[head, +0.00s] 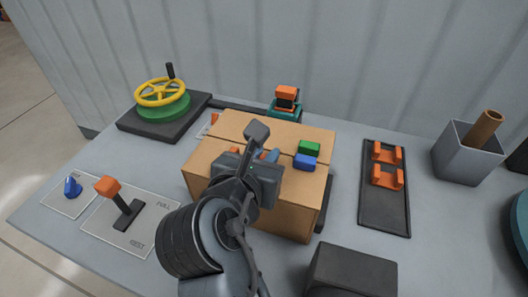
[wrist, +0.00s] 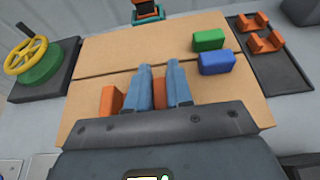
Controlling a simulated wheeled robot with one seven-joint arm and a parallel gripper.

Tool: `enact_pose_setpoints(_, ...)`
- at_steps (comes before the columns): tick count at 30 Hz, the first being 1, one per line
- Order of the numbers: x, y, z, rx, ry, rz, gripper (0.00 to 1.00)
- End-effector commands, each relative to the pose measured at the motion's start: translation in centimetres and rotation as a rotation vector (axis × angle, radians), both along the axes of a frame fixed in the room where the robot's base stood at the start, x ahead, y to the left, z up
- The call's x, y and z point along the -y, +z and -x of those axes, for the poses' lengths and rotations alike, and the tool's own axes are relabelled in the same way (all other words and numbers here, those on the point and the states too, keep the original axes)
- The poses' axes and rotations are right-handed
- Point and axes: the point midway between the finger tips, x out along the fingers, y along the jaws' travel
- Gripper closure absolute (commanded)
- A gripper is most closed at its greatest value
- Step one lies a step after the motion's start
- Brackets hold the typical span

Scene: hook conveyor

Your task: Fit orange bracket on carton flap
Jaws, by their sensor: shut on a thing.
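The brown carton (head: 285,212) stands in the middle of the table, its top flaps (wrist: 110,50) closed with a seam between them. My gripper (head: 272,155) is over the near part of the carton top. In the wrist view its two blue fingers (wrist: 160,68) are shut on an orange piece (wrist: 159,92), which looks like the orange bracket and is mostly hidden. Another orange part (wrist: 110,100) shows left of the fingers; I cannot tell whether it joins the held piece. Two orange brackets (head: 386,152) (head: 387,177) sit on a black tray (head: 385,217) to the right.
A green block (head: 309,148) and a blue block (head: 305,161) lie on the carton's right side. A yellow handwheel (head: 160,92) is back left, an orange-topped lever (head: 107,186) front left. A grey bin (head: 467,153) stands right, a dark box (head: 350,272) in front.

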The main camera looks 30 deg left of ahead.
Motion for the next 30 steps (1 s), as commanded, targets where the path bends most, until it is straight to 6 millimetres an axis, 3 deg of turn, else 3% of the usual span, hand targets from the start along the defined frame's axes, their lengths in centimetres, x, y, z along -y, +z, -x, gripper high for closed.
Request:
enact_pose_setpoints(22,0.0,-0.18,-0.01,0.001,0.0,0.0,1.0)
enact_pose_setpoints(23,0.0,-0.18,-0.01,0.001,0.0,0.0,0.79)
enact_pose_setpoints(30,0.01,-0.18,-0.01,0.001,0.0,0.0,0.55)
